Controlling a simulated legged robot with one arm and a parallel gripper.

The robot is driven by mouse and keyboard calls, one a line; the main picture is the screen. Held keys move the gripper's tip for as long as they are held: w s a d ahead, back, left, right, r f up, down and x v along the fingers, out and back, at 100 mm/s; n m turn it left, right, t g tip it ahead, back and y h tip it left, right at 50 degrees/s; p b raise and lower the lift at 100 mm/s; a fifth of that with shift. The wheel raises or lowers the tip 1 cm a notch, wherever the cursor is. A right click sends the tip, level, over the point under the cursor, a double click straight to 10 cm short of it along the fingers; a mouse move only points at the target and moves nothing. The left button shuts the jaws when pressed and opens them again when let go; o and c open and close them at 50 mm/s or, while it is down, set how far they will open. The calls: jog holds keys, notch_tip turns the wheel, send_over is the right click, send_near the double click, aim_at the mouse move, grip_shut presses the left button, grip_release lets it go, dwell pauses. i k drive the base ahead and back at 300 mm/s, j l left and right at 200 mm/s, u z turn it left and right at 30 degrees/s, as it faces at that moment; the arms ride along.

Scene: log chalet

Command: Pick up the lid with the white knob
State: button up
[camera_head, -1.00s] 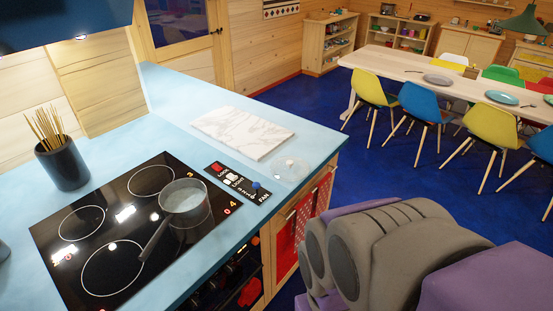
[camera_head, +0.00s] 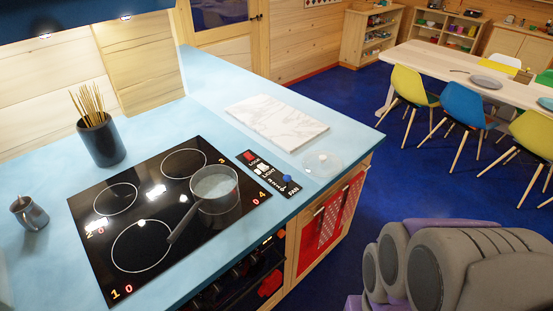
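A clear round lid (camera_head: 322,163) with a small pale knob lies on the blue countertop, near its right edge, beside the control panel and the marble board. A glass saucepan (camera_head: 215,191) with a dark handle stands on the black cooktop, left of the lid. My arm shows as large grey and purple links at the lower right, apart from the counter.
A white marble board (camera_head: 277,124) lies behind the lid. A dark holder with sticks (camera_head: 100,140) and a grey mug (camera_head: 29,213) stand at the left. The black cooktop (camera_head: 150,268) fills the front. Chairs and a long table stand across open blue floor.

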aim_at(319, 164)
jog(key=i+l, duration=0.2)
jog(key=i+l+u, duration=0.15)
jog(key=l, duration=0.3)
jog(key=i+l, duration=0.25)
jog(key=i+l+u, duration=0.15)
jog(key=l, duration=0.25)
jog(key=i+l, duration=0.25)
jog(key=l, duration=0.15)
jog(key=i+l+u, duration=0.1)
jog(key=l, duration=0.25)
jog(key=i+l+u, duration=0.1)
jog(key=i+l, duration=0.15)
jog(key=l, duration=0.1)
